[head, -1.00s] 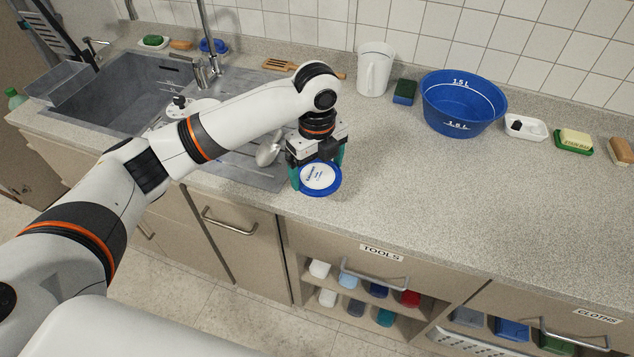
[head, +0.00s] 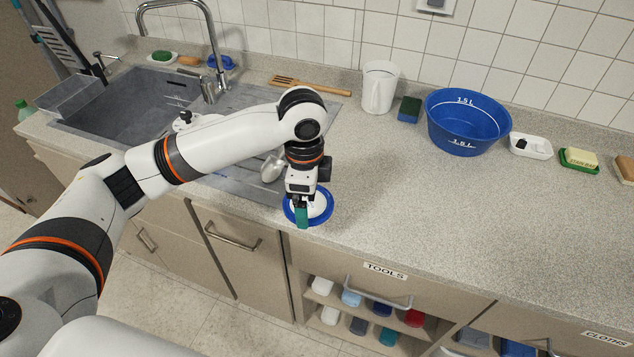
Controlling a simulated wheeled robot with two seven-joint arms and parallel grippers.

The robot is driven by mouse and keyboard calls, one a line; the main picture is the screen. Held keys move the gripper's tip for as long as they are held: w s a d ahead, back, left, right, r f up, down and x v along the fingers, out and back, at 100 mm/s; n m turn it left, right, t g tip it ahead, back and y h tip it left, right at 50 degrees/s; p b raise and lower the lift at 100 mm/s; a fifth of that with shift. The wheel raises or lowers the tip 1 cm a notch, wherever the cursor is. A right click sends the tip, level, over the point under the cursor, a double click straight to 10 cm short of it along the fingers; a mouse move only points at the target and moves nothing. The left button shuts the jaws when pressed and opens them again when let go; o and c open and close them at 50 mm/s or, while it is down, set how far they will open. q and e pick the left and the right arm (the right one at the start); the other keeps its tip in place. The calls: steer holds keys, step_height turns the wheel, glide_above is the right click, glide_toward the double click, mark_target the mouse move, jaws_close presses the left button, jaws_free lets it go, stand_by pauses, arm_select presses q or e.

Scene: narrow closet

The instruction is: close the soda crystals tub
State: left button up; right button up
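The soda crystals tub shows as a round blue rim with a white top (head: 319,208) near the counter's front edge, left of centre. Its body below the rim is hidden, so I cannot tell how the lid sits. My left gripper (head: 304,208) is right above it, pointing down. One teal finger stands in front of the near side of the rim; the other finger is hidden behind the gripper and wrist. I cannot tell whether the fingers press on the rim. My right gripper is not in view.
A metal scoop (head: 273,166) lies behind my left wrist by the sink (head: 150,110). A white jug (head: 380,88), a sponge (head: 409,109), a blue bowl (head: 466,122) and soap dishes line the back. The counter right of the tub is clear.

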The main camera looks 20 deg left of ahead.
arm_select(q)
steer(key=s+a+n, duration=0.2)
steer(key=s+n, duration=0.7)
steer(key=n, duration=0.6)
steer(key=shift+s+n, duration=0.35)
steer(key=shift+n, duration=0.05)
steer(key=shift+a, duration=0.2)
